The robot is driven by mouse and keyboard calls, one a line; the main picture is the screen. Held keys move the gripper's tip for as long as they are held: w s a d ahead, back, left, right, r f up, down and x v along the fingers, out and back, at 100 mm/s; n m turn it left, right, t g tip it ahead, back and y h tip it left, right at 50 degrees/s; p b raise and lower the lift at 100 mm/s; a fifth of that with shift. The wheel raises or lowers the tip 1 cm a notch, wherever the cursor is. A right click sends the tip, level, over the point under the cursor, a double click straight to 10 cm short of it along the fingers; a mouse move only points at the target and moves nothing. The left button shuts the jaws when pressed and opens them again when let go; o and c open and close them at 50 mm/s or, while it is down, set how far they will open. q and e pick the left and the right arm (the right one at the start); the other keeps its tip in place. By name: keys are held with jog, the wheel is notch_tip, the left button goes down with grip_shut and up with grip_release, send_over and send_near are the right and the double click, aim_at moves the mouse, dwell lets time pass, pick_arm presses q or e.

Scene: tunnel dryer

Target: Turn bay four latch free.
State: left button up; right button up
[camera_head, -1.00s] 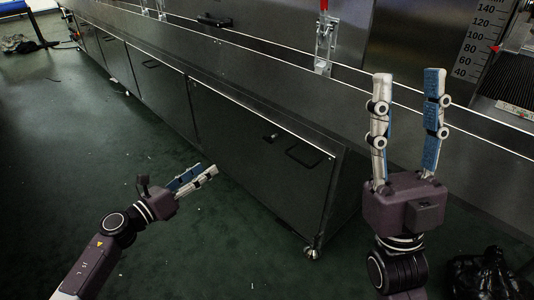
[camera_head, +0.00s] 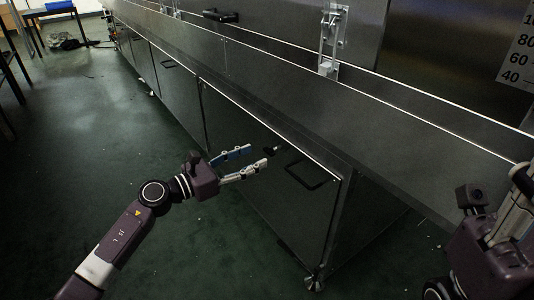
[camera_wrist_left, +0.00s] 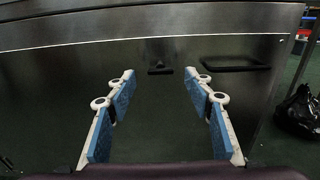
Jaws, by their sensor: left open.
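A small black latch (camera_head: 272,149) sits near the top edge of the nearest lower door (camera_head: 265,190), left of a black bar handle (camera_head: 310,172). No bay number can be read. My left gripper (camera_head: 250,156) is open and empty, with its fingertips just short of the latch. In the left wrist view, the latch (camera_wrist_left: 160,69) shows between and beyond the two blue-padded fingers, its knob pointing up. The handle (camera_wrist_left: 232,66) is to the right of it there. My right gripper (camera_head: 517,190) is partly cut off at the right edge, its finger opening unclear.
A long metal ledge (camera_head: 400,145) runs above the doors. A metal toggle clamp (camera_head: 329,40) and a dark handle (camera_head: 220,16) are on the upper panels. A black bag (camera_wrist_left: 297,110) lies at the right. Green floor (camera_head: 90,150) at the left is clear.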

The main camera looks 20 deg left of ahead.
aim_at(266, 152)
pick_arm(q)
jog(key=shift+b+x, duration=0.4)
jog(key=shift+x, duration=2)
jog(key=shift+f, duration=0.1)
jog(key=c, duration=1.2)
